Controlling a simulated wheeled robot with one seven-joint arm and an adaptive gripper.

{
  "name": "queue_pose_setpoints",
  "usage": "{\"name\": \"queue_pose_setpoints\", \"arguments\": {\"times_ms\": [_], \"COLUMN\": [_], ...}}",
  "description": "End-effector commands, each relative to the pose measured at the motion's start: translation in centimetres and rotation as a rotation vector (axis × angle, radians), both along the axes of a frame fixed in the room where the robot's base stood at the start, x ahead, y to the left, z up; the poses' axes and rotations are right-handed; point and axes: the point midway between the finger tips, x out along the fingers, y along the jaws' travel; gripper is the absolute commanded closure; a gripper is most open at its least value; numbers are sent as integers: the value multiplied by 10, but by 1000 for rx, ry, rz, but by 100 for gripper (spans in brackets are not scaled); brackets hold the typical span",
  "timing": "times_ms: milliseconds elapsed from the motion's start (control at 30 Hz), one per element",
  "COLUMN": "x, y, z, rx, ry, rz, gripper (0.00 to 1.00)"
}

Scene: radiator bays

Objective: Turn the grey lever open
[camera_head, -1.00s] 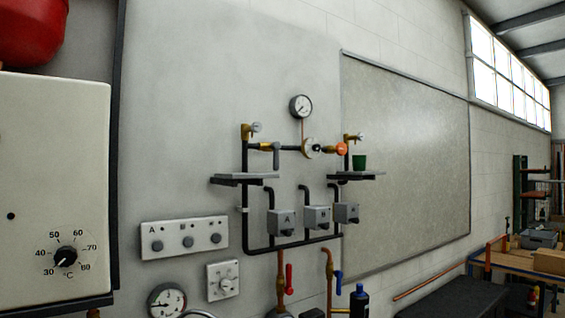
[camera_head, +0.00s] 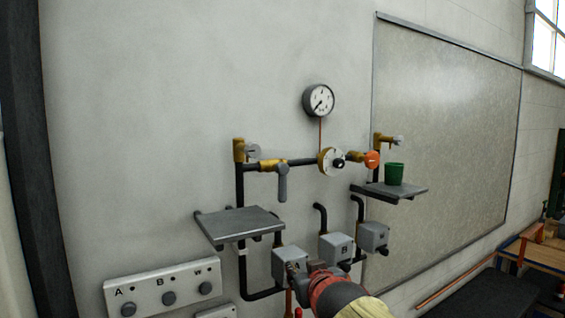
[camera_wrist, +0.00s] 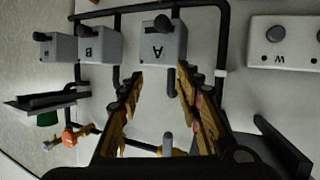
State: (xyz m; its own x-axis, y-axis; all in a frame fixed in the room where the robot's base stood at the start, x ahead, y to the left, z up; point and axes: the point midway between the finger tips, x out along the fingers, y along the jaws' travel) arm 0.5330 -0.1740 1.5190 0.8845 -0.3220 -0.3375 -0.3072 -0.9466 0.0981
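The grey lever (camera_head: 282,182) hangs straight down from a brass valve on the dark horizontal pipe, left of the round white dial. In the wrist view, which is turned upside down, the lever (camera_wrist: 168,144) shows low in the picture, between the finger bases and beyond them. My gripper (camera_wrist: 160,75) is open and empty, its two brown-and-black fingers apart, with the tips near grey box A (camera_wrist: 160,45). In the head view my gripper (camera_head: 302,274) is in front of the lower boxes, below the lever, partly hidden by my red wrist.
A grey shelf (camera_head: 240,225) juts out left of and below the lever. A right shelf (camera_head: 398,193) holds a green cup (camera_head: 393,174). Other boxes (camera_head: 336,247) sit on the lower pipes. A pressure gauge (camera_head: 318,100) is above, an orange knob (camera_head: 372,159) to the right.

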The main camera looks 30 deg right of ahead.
Motion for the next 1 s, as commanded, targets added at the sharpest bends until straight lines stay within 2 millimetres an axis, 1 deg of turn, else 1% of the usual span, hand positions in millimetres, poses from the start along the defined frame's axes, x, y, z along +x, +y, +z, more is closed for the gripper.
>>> {"name": "queue_pose_setpoints", "arguments": {"times_ms": [33, 100, 200, 267, 333, 400, 500, 667, 1000], "x": [11, 24, 40, 48, 57, 62, 65, 76, 124], "y": [-10, -20, -30, -33, -30, -21, -11, -8, -16], "z": [34, 64, 101, 120, 142, 153, 163, 168, 168], "rx": [-11, -24, -38, -40, -34, -16, 4, 14, 15], "ry": [-30, -78, -139, -178, -239, -294, -340, -360, -359], "rz": [1, 12, 32, 50, 84, 120, 154, 170, 167], "gripper": [65, 65, 65, 65, 65, 65, 65, 65, 65]}}
